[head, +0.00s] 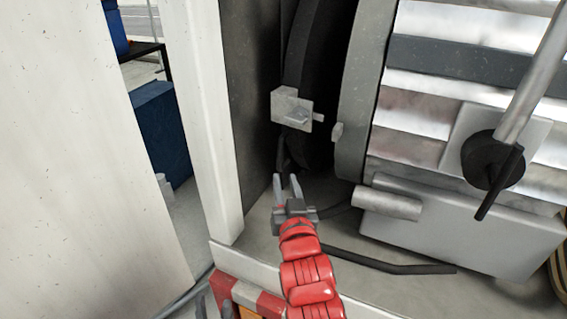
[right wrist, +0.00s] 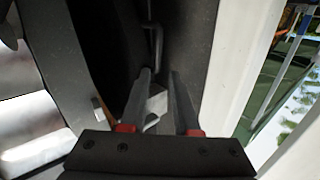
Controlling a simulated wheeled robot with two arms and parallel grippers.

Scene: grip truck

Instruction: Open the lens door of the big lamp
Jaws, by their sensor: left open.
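The big lamp (head: 425,115) lies on its side at the right of the head view, with a ribbed silver housing and a grey rim. Its dark round front (head: 305,45) faces the upright panel on the left. A pale latch block (head: 292,108) sits on the front's edge. I cannot tell whether the lens door is ajar. My right gripper (head: 287,184), on the red arm, is below the latch block, apart from it. Its fingers, also in the right wrist view (right wrist: 160,100), are spread with nothing gripped. My left gripper (head: 214,306) barely shows at the bottom edge, open.
A white post (head: 205,120) and dark panel (head: 250,90) stand close left of the lamp, leaving a narrow gap. A white door panel (head: 80,150) fills the left.

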